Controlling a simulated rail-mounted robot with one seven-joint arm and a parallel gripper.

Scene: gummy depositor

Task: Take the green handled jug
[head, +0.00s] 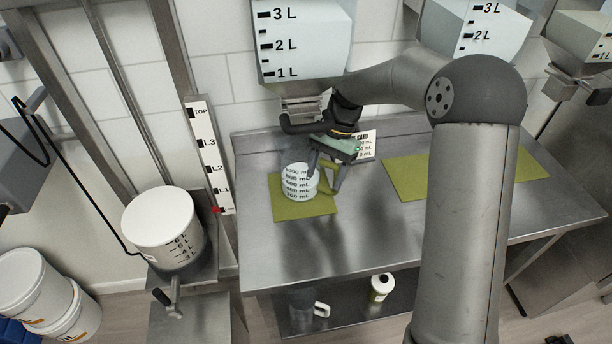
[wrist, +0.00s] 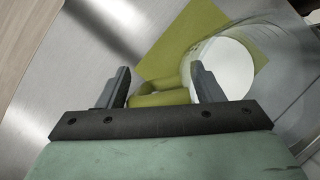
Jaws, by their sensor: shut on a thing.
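The green handled jug (head: 300,183) is clear, has black mL markings and white contents low inside, and stands upright on or just above a green mat on the steel table. It also shows in the wrist view (wrist: 232,65), at the right. Its green handle (wrist: 160,97) lies between my fingers in the wrist view. My gripper (head: 330,172) is beside the jug on its right in the head view, shut on the handle. In the wrist view its two dark fingers (wrist: 158,88) stand on either side of the handle. Whether the jug's base touches the mat is unclear.
Hoppers (head: 305,35) with litre marks hang above the table. A larger green mat (head: 405,175) lies at the right. A white card (head: 365,147) stands behind my gripper.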

